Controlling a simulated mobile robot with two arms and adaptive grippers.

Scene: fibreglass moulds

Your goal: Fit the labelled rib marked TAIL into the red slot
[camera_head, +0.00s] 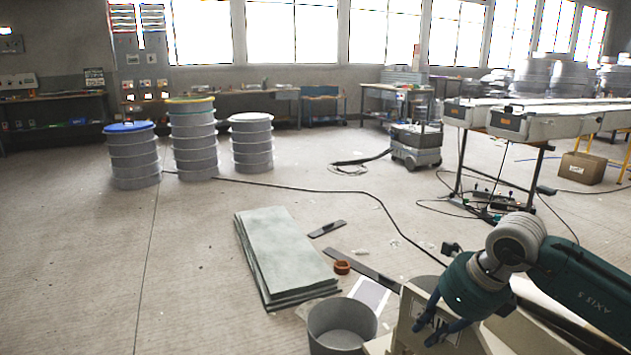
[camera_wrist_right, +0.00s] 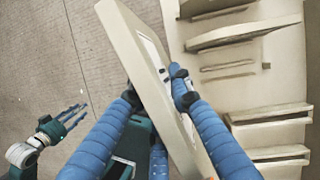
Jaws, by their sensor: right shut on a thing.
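My right gripper (camera_head: 436,322) is shut on a cream, panel-like rib (camera_head: 408,330) at the lower right of the head view. The rib carries a white label with dark print, partly behind my fingers, so I cannot read it. In the right wrist view the blue fingers of my right gripper (camera_wrist_right: 160,88) close on both sides of the rib (camera_wrist_right: 128,38), which is tilted and held clear beside a cream mould (camera_wrist_right: 288,85). No red slot shows. My left gripper (camera_wrist_right: 76,114) is at the lower left of the wrist view, fingers extended, empty.
Cream ribs (camera_wrist_right: 262,32) stand out from the mould on the right. In the head view, a grey bucket (camera_head: 342,325), stacked grey-green sheets (camera_head: 280,250) and an orange tape roll (camera_head: 342,267) lie on the floor. Ringed drums (camera_head: 194,145) stand farther back. The left floor is clear.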

